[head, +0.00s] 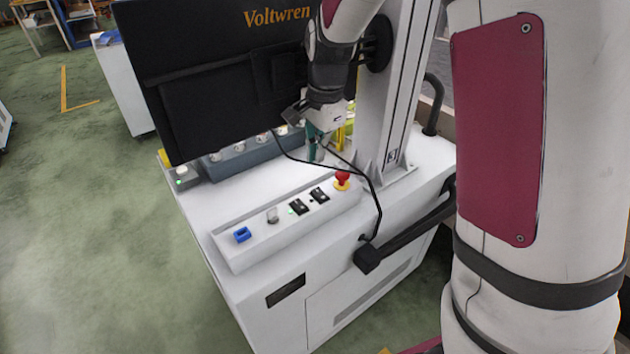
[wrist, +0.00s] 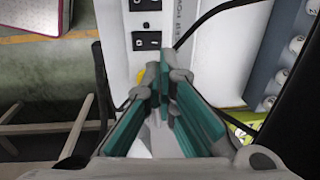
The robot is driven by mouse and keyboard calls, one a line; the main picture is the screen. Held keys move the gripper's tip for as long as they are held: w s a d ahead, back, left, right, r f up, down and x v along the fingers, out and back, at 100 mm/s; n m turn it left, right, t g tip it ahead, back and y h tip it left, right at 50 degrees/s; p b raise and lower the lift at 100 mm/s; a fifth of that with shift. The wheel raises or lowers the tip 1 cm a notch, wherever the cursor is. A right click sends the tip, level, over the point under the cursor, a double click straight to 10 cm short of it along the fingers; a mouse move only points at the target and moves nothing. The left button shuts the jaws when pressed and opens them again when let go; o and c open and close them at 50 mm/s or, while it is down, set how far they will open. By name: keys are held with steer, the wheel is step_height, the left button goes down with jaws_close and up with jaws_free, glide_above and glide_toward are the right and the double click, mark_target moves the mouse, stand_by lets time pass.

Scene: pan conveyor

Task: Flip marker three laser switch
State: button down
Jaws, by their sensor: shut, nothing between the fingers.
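A white marking machine stands in front of me, with a sloped control panel (head: 250,250) along its top front. Two black rocker switches sit on the panel, one left (head: 298,207) and one right (head: 319,195); the wrist view shows a near one (wrist: 147,40) and a far one (wrist: 145,5). Their labels are too small to tell which is the laser switch. No marker number is readable. My gripper (head: 315,158), with teal finger pads, is shut and empty behind the panel's right end, apart from the switches. In the wrist view its fingertips (wrist: 166,82) are just below the near switch.
A red emergency stop (head: 342,180) on a yellow base is right of the switches, close to my gripper. A grey knob (head: 272,215) and blue part (head: 242,234) lie left. A black cable (head: 376,200) crosses nearby. The black Voltwren screen (head: 225,75) and white column (head: 395,90) stand behind.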

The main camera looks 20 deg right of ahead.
mark_target(314, 189)
steer(key=f, duration=0.5)
steer(key=w+f, duration=0.1)
steer(key=f, duration=0.2)
steer(key=shift+a+f+b, duration=0.15)
steer(key=shift+f+b, duration=0.15)
steer(key=shift+b, duration=0.1)
steer(key=shift+f, duration=0.35)
steer(key=shift+w+a+f, duration=0.1)
steer(key=shift+w+f, duration=0.1)
steer(key=shift+f, duration=0.2)
steer(key=shift+s+r, duration=0.1)
steer(key=shift+s, duration=0.05)
steer(key=shift+s+d+r+p, duration=0.25)
steer(key=shift+s+p, duration=0.2)
steer(key=shift+s, duration=0.15)
